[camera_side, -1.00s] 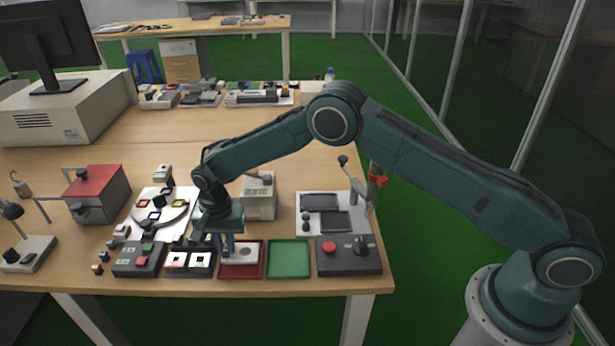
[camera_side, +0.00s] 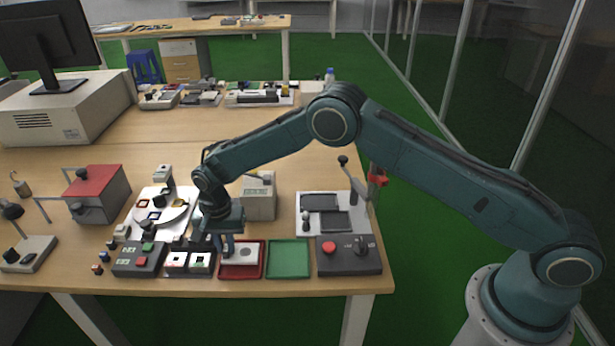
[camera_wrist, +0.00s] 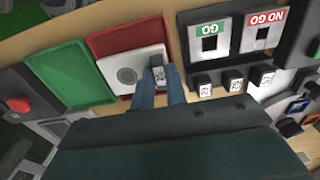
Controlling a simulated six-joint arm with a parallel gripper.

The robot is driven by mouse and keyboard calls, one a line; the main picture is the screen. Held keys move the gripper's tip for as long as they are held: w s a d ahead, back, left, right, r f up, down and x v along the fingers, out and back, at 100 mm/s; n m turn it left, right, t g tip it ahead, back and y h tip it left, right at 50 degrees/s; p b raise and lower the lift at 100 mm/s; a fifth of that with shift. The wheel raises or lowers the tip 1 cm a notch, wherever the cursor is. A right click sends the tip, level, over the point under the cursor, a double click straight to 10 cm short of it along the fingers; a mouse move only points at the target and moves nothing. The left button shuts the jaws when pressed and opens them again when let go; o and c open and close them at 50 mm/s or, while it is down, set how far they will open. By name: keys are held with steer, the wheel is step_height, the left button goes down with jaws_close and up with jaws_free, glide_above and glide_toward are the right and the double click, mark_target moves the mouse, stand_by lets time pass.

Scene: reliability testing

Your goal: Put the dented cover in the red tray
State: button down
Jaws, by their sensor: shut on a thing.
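The cover is a pale square plate with a round grey mark in its middle; it shows in the side view (camera_side: 246,254) and the wrist view (camera_wrist: 122,62). The cover is over the red tray (camera_side: 240,275), whose red floor also shows in the wrist view (camera_wrist: 125,38). I cannot tell whether the cover touches the tray floor.
A green tray (camera_side: 288,260) stands right of the red tray, empty. The GO / NO GO gauge (camera_side: 188,262) stands close on the left. A dark control box with a red button (camera_side: 348,256) is further right. The table's front edge runs close by.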

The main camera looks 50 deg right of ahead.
mark_target(226, 248)
steer(key=shift+f, duration=0.7)
stand_by(1.0)
steer(key=c, duration=1.3)
jaws_free()
steer(key=shift+c, duration=0.2)
steer(key=shift+r, duration=0.1)
steer(key=shift+r, duration=2.9)
